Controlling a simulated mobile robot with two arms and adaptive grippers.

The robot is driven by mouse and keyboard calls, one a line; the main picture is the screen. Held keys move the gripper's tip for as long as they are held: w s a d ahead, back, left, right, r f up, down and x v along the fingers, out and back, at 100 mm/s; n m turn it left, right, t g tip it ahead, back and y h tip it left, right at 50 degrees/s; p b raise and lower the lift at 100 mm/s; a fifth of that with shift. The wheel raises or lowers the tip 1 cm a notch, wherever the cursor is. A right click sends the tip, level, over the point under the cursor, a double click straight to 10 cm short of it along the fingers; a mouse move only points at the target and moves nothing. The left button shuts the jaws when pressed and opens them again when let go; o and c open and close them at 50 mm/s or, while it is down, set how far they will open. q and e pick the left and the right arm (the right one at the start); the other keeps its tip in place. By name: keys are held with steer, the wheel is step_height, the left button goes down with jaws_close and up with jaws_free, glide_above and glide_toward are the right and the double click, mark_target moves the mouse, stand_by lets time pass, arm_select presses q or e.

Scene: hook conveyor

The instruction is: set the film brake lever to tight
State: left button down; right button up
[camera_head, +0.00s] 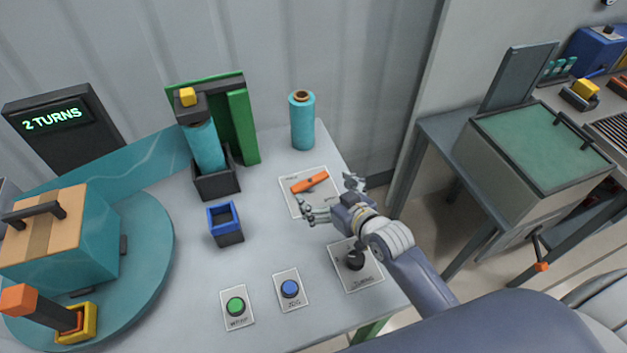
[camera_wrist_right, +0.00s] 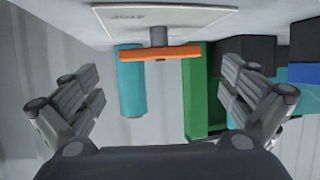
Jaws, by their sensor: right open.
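The film brake lever (camera_head: 310,182) is an orange bar on a white labelled plate (camera_head: 296,208) on the table. In the right wrist view the lever (camera_wrist_right: 160,53) lies crosswise on a short grey post, ahead of my fingers and centred between them. The plate's lettering is too small to read. My right gripper (camera_head: 330,197) is open and empty, just on the near side of the lever and apart from it. Its two fingers are spread wide in the wrist view (camera_wrist_right: 160,95). My left gripper is not in view.
A teal film roll (camera_head: 303,122) stands behind the lever plate. A black knob (camera_head: 355,260) on a plate sits under my right wrist. A blue bin (camera_head: 226,224), green button (camera_head: 236,305) and blue button (camera_head: 289,289) are left of it. A wrapped box (camera_head: 60,240) stands on the turntable.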

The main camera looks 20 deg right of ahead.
mark_target(310, 180)
steer(key=x, duration=0.3)
steer(key=shift+w+a, duration=0.1)
steer(key=shift+x, duration=0.85)
steer(key=shift+w+f, duration=0.15)
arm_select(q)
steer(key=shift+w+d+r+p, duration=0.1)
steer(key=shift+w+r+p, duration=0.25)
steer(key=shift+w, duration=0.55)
arm_select(e)
steer(key=c, duration=0.8)
